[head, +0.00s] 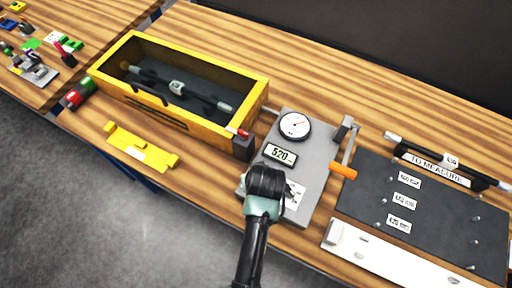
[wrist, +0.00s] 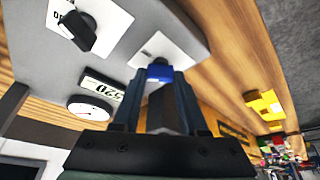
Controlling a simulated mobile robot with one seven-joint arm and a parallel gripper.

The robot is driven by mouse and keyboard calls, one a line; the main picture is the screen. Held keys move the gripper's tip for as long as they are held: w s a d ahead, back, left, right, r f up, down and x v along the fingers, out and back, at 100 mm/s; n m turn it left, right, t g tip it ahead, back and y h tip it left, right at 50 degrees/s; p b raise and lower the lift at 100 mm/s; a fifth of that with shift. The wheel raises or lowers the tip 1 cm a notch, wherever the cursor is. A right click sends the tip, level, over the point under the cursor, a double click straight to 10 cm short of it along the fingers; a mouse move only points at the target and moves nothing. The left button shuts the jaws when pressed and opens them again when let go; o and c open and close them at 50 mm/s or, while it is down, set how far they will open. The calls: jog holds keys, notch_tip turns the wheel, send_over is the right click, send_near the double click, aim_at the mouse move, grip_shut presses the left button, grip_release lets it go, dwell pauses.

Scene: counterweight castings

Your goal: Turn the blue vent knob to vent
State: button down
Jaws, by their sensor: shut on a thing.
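The blue vent knob (wrist: 159,71) shows in the wrist view between my fingertips, in front of a white label plate (wrist: 166,48) on the grey panel. My gripper (wrist: 161,82) is shut on it. In the head view my gripper (head: 265,180) reaches over the lower left part of the grey panel (head: 309,158) and hides the knob. The knob's pointer and the label's marks cannot be read. The panel carries a round dial gauge (head: 295,126) and a display (head: 281,155) reading 520.
A black knob (wrist: 76,30) sits on another white plate. An orange-handled lever (head: 343,172) stands at the panel's right edge. A yellow-rimmed box (head: 190,118) with a rod inside is to the left. A dark labelled board (head: 430,222) lies to the right, with a "TO MEASURE" sign (head: 436,170) behind.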

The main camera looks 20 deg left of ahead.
jog(key=n, duration=0.2)
jog(key=n+g+y, duration=0.1)
jog(key=n, duration=0.2)
jog(key=shift+w+d+n+g, duration=0.15)
jog(key=shift+w+n+g, duration=0.1)
jog(key=shift+n+g, duration=0.05)
jog(key=n, duration=0.2)
jog(key=n+g+y+b, duration=0.1)
jog(key=n, duration=0.1)
jog(key=shift+n+g, duration=0.3)
jog(key=shift+c, duration=2.2)
grip_release()
jog(key=shift+r, duration=0.1)
jog(key=v, duration=1.3)
jog(key=shift+p, duration=0.3)
jog(key=shift+w, duration=0.1)
